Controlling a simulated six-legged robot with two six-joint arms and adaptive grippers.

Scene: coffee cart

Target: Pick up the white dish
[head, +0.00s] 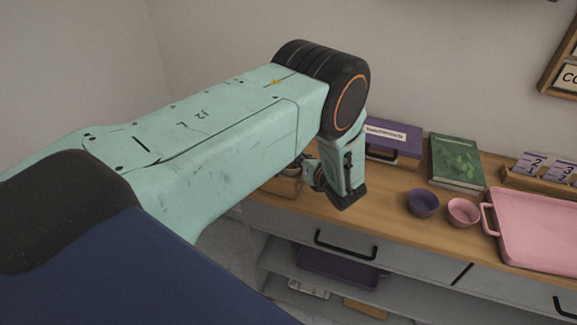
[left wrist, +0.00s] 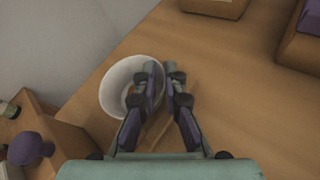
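The white dish (left wrist: 118,72) is a round, bowl-like dish in the left wrist view, left of centre above the wooden counter. My left gripper (left wrist: 163,72) is at its right-hand rim, one finger inside the dish and the other outside. The fingers are close together with the rim between them, so the gripper looks shut on the rim. Whether the dish touches the counter I cannot tell. In the head view my left gripper (head: 311,172) points down at the counter's left end, partly hidden by my arm. My right gripper is not in view.
Right of the gripper on the counter (head: 385,212) are a purple box (head: 394,139), a green book (head: 455,163), a purple cup (head: 422,203), a pink cup (head: 463,212) and a pink tray (head: 540,232). A wooden box (head: 283,187) stands at the left end. The counter's front middle is clear.

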